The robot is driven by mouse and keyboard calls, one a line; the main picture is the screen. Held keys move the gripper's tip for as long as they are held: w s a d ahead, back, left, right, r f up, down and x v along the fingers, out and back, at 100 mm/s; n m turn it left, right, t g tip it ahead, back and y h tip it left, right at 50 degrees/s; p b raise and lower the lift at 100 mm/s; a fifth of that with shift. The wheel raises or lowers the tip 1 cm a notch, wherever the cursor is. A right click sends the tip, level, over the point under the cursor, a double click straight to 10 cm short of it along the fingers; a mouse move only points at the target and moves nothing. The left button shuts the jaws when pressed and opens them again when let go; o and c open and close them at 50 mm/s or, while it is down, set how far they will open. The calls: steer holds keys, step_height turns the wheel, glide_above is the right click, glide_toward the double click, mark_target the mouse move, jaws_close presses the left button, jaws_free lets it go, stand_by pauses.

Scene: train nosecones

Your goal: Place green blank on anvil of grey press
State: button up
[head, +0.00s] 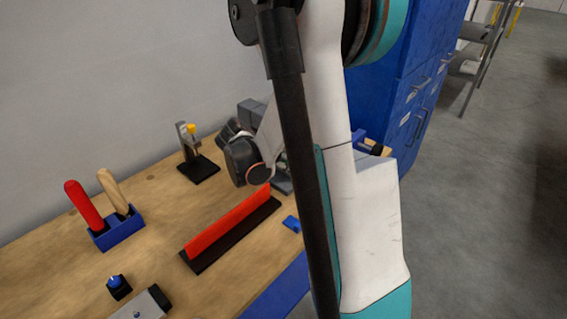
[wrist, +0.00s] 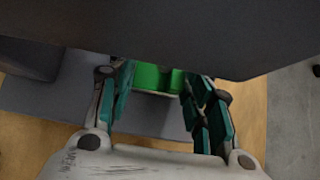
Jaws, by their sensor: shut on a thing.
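The green blank (wrist: 158,77) is between the teal-padded fingers of my gripper (wrist: 160,84) in the wrist view, and the gripper is shut on it. The grey press (wrist: 160,42) shows as a dark grey body across the top of the wrist view, partly covering the blank. Its flat grey base (wrist: 50,98) lies below the fingers. I cannot tell whether the blank touches the anvil. In the head view the press (head: 252,110) stands at the back of the bench, largely behind my arm, and my fingers and the blank are hidden.
A blue cabinet (head: 415,75) stands at the right.

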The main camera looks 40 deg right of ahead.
steer(key=shift+r, duration=0.1)
steer(key=o, duration=1.1)
steer(key=shift+f, duration=0.2)
steer(key=shift+c, duration=0.2)
steer(key=shift+a+r, duration=0.25)
steer(key=shift+r, duration=0.25)
steer(key=w+p+v, duration=0.1)
steer(key=p+v, duration=0.3)
steer(key=v, duration=0.7)
steer(key=s+a+r+m+t+y, duration=0.3)
steer(key=s+a+m+y, duration=0.1)
steer(key=s+a+m, duration=0.3)
steer(key=s+a+r+m+t+y, duration=0.3)
steer(key=s+a+m, duration=0.4)
steer(key=a+m, duration=0.4)
steer(key=shift+s+a+r+m+t+y, duration=0.35)
steer(key=shift+a+r+y, duration=0.55)
steer(key=shift+a, duration=1.55)
